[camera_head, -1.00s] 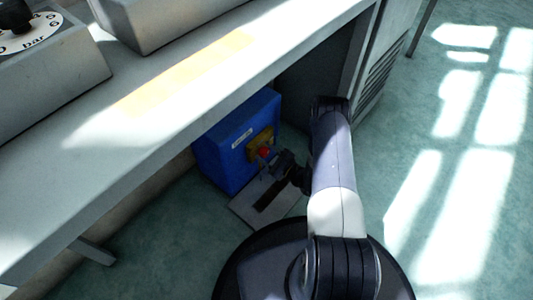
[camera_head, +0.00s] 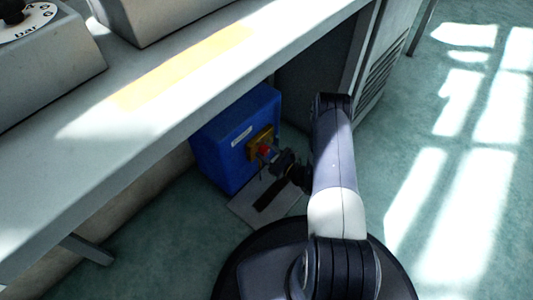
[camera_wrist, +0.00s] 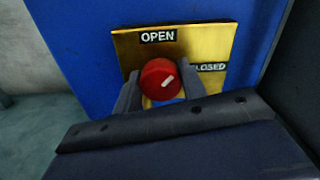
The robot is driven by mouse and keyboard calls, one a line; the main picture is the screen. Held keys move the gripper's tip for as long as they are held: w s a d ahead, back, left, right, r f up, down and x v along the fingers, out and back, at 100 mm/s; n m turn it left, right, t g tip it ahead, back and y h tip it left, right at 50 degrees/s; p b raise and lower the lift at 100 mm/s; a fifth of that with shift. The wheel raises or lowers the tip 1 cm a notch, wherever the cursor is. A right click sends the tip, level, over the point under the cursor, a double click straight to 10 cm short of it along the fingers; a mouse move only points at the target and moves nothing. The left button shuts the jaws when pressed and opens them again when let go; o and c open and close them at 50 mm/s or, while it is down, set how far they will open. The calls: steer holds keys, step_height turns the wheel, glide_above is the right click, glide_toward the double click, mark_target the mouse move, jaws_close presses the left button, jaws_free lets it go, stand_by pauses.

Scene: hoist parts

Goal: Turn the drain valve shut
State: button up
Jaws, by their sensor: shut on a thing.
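The drain valve is a round red knob (camera_wrist: 160,79) with a white pointer line, on a brass plate (camera_wrist: 215,45) fixed to a blue box (camera_wrist: 90,40). The plate is marked OPEN at the top and CLOSED at the right. In the wrist view the pointer line aims up and right, between the two marks and nearer to CLOSED. My gripper (camera_wrist: 160,92) is shut on the red knob, one finger on each side. In the head view the blue box (camera_head: 225,150) stands under the bench, and the knob (camera_head: 264,151) is partly hidden by my gripper (camera_head: 270,158).
The bench top (camera_head: 170,95) overhangs the blue box. A grey plate with a dark slot (camera_head: 272,195) lies on the floor in front of it. A louvred cabinet (camera_head: 378,75) stands to the right. The green floor at the right is clear.

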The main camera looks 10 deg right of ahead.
steer(key=m, duration=0.4)
steer(key=shift+m+b, duration=0.3)
steer(key=shift+m, duration=2.3)
steer(key=o, duration=1)
steer(key=shift+d, duration=0.1)
steer(key=p+v, duration=0.3)
steer(key=v, duration=0.7)
steer(key=shift+s+d, duration=0.2)
steer(key=shift+s, duration=0.1)
